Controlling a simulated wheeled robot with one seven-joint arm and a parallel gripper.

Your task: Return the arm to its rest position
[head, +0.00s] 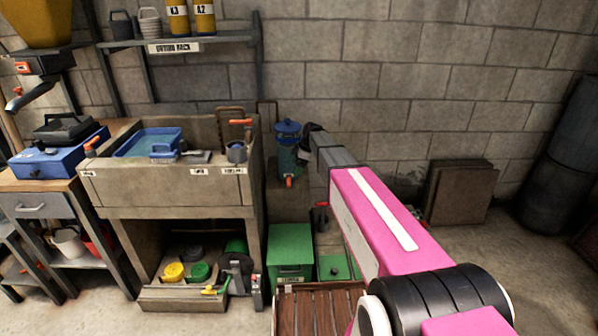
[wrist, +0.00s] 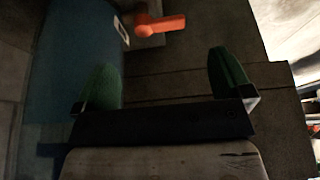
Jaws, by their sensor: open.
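My arm, pink with grey and black parts, reaches from the lower right of the head view toward the back wall. Its far end lies in front of the blue canister (head: 288,140), and the fingers cannot be made out there. In the wrist view my gripper (wrist: 165,80) is open, its two green fingers wide apart with nothing between them. The blue canister (wrist: 75,75) stands behind the left finger, with an orange tap (wrist: 160,26) beyond the gap. I cannot tell whether any finger touches it.
A stone sink (head: 170,190) with a blue basin (head: 147,142) stands left of the arm. A green box (head: 290,252) and a slatted wooden surface (head: 318,308) lie below. Brown panels (head: 460,193) lean on the wall at right. Floor there is mostly clear.

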